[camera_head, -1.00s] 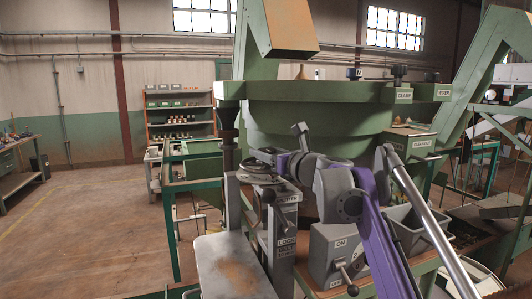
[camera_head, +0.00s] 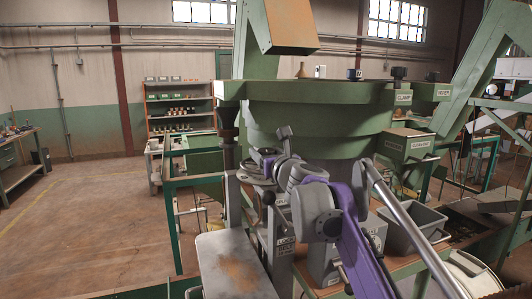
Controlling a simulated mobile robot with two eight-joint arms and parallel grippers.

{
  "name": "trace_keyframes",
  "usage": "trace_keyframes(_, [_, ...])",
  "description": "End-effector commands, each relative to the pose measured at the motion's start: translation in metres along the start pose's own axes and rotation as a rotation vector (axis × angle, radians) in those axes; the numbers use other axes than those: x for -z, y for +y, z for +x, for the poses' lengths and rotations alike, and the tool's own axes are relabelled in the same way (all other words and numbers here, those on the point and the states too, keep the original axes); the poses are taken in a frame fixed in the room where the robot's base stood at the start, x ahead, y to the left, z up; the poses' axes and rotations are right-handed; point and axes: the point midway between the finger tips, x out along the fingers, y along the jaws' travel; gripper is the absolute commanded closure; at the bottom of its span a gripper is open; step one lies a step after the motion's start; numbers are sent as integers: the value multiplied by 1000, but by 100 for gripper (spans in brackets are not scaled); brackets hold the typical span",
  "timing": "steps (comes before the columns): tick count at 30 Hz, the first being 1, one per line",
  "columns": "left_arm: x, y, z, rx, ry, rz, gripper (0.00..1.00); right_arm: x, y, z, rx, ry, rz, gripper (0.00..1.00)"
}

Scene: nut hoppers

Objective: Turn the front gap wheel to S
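A dark, round hand wheel (camera_head: 262,154) sits on top of the grey post in front of the green bowl; I take it for the front gap wheel. Its right side is partly hidden by my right gripper, and I cannot read a mark on it. My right arm comes in from the lower right with a purple forearm. My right gripper (camera_head: 274,166) is right at the wheel, seen from behind its own wrist. The fingertips are mostly hidden, so contact and finger opening cannot be told. My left gripper is not in view.
The large green bowl (camera_head: 320,115) stands behind the wheel, with a CLAMP label on its rim. A grey post with a LOCK label (camera_head: 284,240) stands below. A grey bin (camera_head: 411,231) is at right. A metal plate (camera_head: 232,265) lies in front. Floor at left is open.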

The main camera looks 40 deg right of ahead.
Motion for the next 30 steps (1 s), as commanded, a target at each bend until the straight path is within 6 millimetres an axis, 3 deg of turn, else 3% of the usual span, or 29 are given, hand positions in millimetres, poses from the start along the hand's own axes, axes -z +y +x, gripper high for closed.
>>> trace_keyframes(8, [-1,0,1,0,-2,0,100,0,0,-6,0,0,-1,34])
trace_keyframes(21, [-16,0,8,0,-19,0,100,2,0,-86,1,2,-1,34])
trace_keyframes(30, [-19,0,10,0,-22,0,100,0,0,-109,0,0,0,34])
